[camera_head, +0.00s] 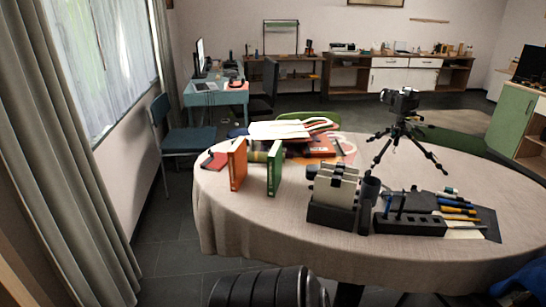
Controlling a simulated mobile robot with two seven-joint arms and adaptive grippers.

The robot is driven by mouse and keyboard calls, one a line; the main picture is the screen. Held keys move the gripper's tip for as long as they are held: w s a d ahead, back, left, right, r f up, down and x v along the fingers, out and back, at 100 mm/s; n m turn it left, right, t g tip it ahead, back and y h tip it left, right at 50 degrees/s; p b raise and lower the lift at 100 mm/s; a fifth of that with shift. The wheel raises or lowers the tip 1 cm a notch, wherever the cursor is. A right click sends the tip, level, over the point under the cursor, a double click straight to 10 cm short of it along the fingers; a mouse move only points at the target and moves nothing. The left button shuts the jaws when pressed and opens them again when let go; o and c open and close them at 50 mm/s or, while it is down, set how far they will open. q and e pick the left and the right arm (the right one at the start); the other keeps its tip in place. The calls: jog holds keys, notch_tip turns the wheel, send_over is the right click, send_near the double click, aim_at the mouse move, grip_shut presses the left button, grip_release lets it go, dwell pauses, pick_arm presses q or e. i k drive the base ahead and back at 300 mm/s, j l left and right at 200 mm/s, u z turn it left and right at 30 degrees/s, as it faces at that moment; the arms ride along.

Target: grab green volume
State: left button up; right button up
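The green volume (274,168) stands upright on the round table's left part, its narrow side turned partly toward me. An orange volume (237,165) stands upright to its left, with a gap between the two. Neither of my grippers shows in the head view, so nothing is seen touching the green volume. The table (290,231) has a pale cloth hanging over its edge.
Behind the volumes lie flat books and papers (278,130). A black holder with cards (333,195) and a pen rack (410,224) stand to the right. A camera on a tripod (402,102) stands farther back. Bare cloth lies in front of the volumes.

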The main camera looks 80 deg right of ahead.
aim_at(274, 158)
jog(key=z, duration=2.75)
jog(key=i+j, duration=0.2)
jog(key=i+u, duration=0.05)
jog(key=i, duration=0.05)
